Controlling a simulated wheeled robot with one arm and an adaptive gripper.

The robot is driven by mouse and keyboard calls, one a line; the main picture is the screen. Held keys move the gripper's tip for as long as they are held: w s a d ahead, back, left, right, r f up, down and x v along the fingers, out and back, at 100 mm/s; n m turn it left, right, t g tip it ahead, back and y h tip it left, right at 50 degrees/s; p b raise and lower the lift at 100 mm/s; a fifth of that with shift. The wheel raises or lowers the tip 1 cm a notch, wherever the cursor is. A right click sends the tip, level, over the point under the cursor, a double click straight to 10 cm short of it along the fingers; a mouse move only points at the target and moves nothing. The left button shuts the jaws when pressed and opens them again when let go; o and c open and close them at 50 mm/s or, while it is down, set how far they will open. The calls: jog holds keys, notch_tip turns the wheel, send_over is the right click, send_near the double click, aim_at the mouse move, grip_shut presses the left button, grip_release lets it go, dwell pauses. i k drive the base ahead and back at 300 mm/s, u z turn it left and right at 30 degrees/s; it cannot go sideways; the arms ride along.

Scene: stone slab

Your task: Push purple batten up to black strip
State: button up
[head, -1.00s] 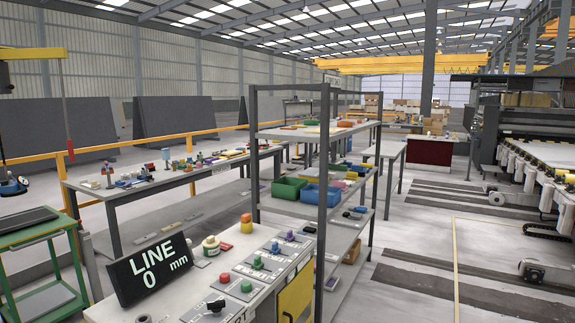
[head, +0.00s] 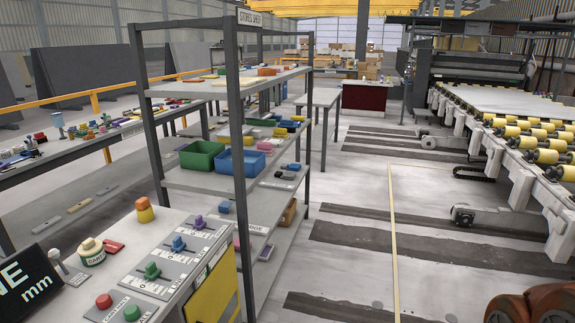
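I cannot make out a purple batten in the head view. The only clear purple thing near me is a small knob (head: 199,222) on the control panel. No thing is clearly the black strip; several long dark bands (head: 420,244) lie flat on the floor to the right, and I cannot tell whether one of them is meant. My gripper is not in view. An orange-red rounded part at the bottom right corner may be mine.
A metal shelf rack (head: 237,150) holds a green bin (head: 201,155) and a blue bin (head: 241,161). A control desk (head: 160,268) stands at lower left, a long workbench (head: 90,143) behind. A roller conveyor (head: 515,137) stands right. Open floor with a yellowish line (head: 392,225) lies between.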

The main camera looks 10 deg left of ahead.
aim_at(127, 120)
jog(key=i, duration=9.1)
jog(key=u, duration=3.3)
jog(key=i, duration=0.55)
jog(key=z, duration=0.1)
